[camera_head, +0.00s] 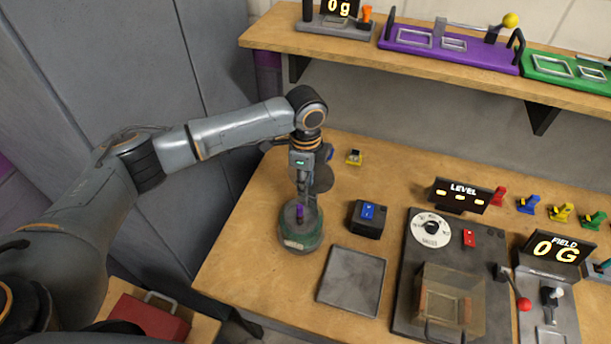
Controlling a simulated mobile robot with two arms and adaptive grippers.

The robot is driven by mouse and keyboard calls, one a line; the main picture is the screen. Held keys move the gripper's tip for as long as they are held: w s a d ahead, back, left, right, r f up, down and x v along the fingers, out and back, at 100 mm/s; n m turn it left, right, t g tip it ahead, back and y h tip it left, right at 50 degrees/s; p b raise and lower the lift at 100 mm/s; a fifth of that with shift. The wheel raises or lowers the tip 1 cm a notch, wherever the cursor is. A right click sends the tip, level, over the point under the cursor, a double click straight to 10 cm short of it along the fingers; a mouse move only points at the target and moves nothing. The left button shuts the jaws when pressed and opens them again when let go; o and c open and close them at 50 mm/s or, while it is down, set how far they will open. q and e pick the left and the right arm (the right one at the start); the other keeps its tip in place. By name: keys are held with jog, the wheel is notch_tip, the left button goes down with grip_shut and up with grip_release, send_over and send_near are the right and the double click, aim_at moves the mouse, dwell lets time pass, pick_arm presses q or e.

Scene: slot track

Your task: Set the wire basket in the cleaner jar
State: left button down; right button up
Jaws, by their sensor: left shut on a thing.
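The cleaner jar (293,243) is a squat round container with a dark green body and a pale label, standing on the bench left of centre. My left gripper (301,196) points straight down over the jar. It is shut on a small purple upright piece (299,213), which looks like the handle of the wire basket. The handle's lower end is at the jar's mouth. The basket's mesh is too small and hidden to make out, so I cannot tell whether it rests on the jar's bottom. My right gripper is not in view.
A dark round disc (323,180) lies behind my gripper. A grey square plate (352,282) and a black box with a blue switch (368,211) are right of the jar. A dark panel with a clear box (449,300) stands farther right. A wooden shelf (275,41) runs above.

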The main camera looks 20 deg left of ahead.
pick_arm(q)
notch_tip(320, 180, down, 3)
jog(key=shift+r+b, duration=0.2)
jog(key=shift+b, duration=0.2)
jog(key=shift+w+f+b, duration=0.1)
jog(key=shift+f+b, duration=0.4)
jog(key=shift+f, duration=1.45)
jog(key=c, duration=1)
grip_release()
jog(key=shift+c, duration=0.2)
